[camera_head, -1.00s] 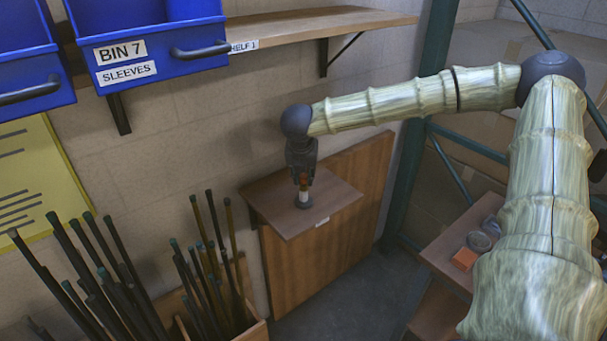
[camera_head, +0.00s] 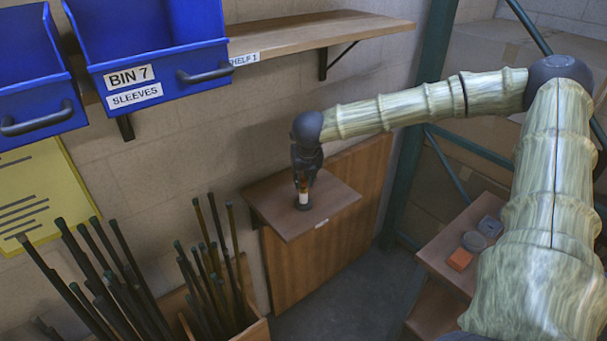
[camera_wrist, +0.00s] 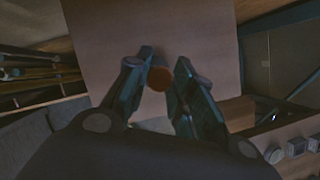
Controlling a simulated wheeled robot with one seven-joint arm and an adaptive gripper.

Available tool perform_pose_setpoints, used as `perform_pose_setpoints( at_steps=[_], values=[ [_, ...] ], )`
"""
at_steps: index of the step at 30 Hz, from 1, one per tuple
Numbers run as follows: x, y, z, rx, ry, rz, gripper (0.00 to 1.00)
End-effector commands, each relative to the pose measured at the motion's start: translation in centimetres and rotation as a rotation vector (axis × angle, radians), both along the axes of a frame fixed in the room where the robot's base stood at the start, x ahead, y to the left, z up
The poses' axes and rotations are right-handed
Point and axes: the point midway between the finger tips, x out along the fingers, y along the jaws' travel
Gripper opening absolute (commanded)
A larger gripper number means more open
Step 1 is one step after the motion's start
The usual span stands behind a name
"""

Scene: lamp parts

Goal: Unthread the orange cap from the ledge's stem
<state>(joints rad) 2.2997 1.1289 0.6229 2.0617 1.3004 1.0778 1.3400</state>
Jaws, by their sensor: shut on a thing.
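The orange cap (camera_wrist: 159,78) shows as a round disc between my gripper's fingertips in the wrist view. My gripper (camera_wrist: 160,82) is shut on it from above. In the head view my gripper (camera_head: 305,172) points down over the small wooden ledge (camera_head: 338,198). Below the fingers a pale stem (camera_head: 303,197) stands upright on a dark round base on the ledge. The cap is mostly hidden by the fingers in the head view, and I cannot tell how far it sits on the stem's thread.
Blue bins (camera_head: 150,45) and a wooden shelf (camera_head: 320,35) are on the wall above. Dark rods (camera_head: 215,270) stand in a wooden box at lower left. A side table (camera_head: 440,255) at right holds an orange block (camera_head: 460,259) and grey pieces. A green post (camera_head: 415,130) stands behind.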

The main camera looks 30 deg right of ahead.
Motion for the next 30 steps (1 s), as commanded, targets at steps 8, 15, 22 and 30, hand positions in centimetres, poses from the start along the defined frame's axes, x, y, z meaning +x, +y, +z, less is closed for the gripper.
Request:
perform_pose_setpoints(
  at_steps=[8,15,22,30],
  values=[
    [-0.04,-0.09,0.14,0.000,0.001,0.074,0.00],
    [-0.02,-0.08,0.17,0.000,0.001,0.135,0.00],
    [-0.04,-0.11,0.17,0.000,0.001,0.192,0.00],
    [-0.04,-0.16,0.16,0.000,0.002,0.254,0.00]
  ],
)
